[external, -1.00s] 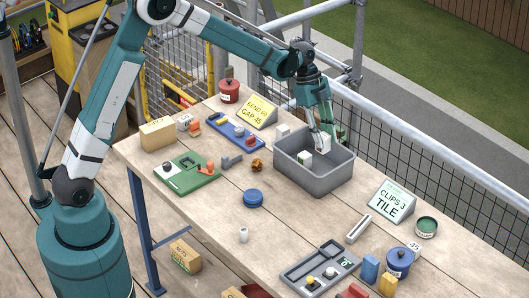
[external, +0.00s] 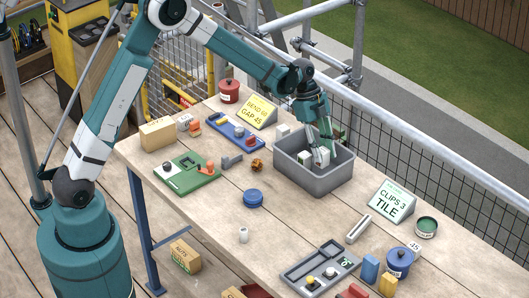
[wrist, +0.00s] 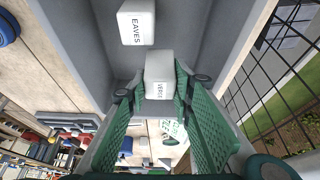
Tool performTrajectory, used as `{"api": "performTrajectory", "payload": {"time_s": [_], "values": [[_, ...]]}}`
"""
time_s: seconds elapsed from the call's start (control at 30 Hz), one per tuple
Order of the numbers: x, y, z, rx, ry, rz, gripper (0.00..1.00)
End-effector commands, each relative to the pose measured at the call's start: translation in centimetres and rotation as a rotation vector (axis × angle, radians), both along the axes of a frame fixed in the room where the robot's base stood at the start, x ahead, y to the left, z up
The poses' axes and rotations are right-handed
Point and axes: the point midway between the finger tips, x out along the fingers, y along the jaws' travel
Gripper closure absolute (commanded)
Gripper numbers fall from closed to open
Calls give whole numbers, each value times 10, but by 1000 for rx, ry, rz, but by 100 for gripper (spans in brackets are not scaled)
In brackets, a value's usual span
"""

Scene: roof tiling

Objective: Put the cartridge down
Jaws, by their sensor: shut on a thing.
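My gripper (external: 321,152) reaches down into the grey crate (external: 313,181) on the workbench. Its green fingers are shut on a white cartridge (external: 321,158), which is inside the crate below the rim. In the wrist view the held cartridge (wrist: 159,72) sits between the fingertips, with a label that seems to read VERGE. A second white block labelled EAVES (wrist: 136,24) lies in the crate beside it. I cannot tell whether the held cartridge touches the crate floor.
A white block (external: 283,131) stands behind the crate. A blue tray (external: 235,133) and a yellow sign (external: 257,110) are to its left. The bench in front of the crate is mostly clear.

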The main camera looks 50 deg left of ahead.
Motion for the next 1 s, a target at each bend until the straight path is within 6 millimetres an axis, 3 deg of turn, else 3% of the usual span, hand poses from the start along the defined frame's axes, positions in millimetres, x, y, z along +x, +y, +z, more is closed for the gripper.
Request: {"api": "performTrajectory", "payload": {"time_s": [0.4, 0.9, 0.93, 1.0], "values": [[0, 0, -35, 0, 0, 0, 88], [0, 0, -41, 0, 0, 0, 88], [0, 0, -41, 0, 0, 0, 74], [0, 0, -40, 0, 0, 0, 64]]}}
